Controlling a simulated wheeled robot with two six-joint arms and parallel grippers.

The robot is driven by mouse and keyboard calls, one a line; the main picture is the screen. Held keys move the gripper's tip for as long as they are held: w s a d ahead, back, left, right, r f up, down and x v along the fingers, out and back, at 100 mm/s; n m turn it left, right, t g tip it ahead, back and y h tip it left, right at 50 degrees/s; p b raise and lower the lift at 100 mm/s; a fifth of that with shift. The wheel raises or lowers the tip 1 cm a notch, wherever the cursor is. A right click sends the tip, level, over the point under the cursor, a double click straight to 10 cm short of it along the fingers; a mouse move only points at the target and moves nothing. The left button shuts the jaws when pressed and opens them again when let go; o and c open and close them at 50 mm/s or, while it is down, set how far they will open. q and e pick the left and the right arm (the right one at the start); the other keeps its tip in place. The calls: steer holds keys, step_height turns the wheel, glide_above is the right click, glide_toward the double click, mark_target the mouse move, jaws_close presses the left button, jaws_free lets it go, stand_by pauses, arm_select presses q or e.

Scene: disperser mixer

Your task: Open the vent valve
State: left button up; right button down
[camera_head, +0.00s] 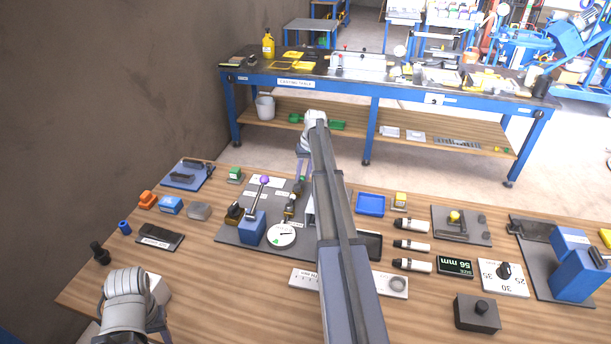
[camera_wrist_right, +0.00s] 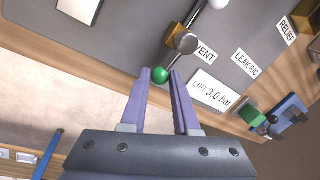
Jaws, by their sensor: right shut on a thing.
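The vent valve has a round metal hub (camera_wrist_right: 186,42) and a lever ending in a green knob (camera_wrist_right: 161,75), beside the VENT label (camera_wrist_right: 205,51) in the right wrist view. My right gripper (camera_wrist_right: 160,77) has its purple fingers on either side of the green knob and is shut on it. In the head view my right gripper (camera_head: 301,182) is at the far side of the grey rig panel (camera_head: 232,230), with my arm hiding part of the panel. My left gripper (camera_head: 156,322) is at the lower left, mostly hidden behind its own wrist, away from the valve.
A dial gauge (camera_head: 281,235) and a blue block (camera_head: 252,229) with a purple-knobbed lever (camera_head: 264,181) stand close to the left of my right arm. A blue tray (camera_head: 371,204) is to its right. A second table (camera_head: 298,84) stands behind, across a floor gap.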

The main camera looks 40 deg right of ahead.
steer(key=shift+w+a+n, duration=0.15)
steer(key=shift+w+n, duration=0.1)
steer(key=shift+n, duration=0.35)
steer(key=c, duration=0.9)
jaws_free()
steer(key=shift+c, duration=0.2)
step_height(320, 180, up, 8)
steer(key=d+p, duration=0.1)
steer(key=p, duration=0.6)
steer(key=shift+s+d+f+p, duration=0.15)
steer(key=shift+s+d+p, duration=0.05)
steer(key=shift+p, duration=0.15)
steer(key=shift+a+f, duration=0.1)
steer(key=shift+f, duration=0.05)
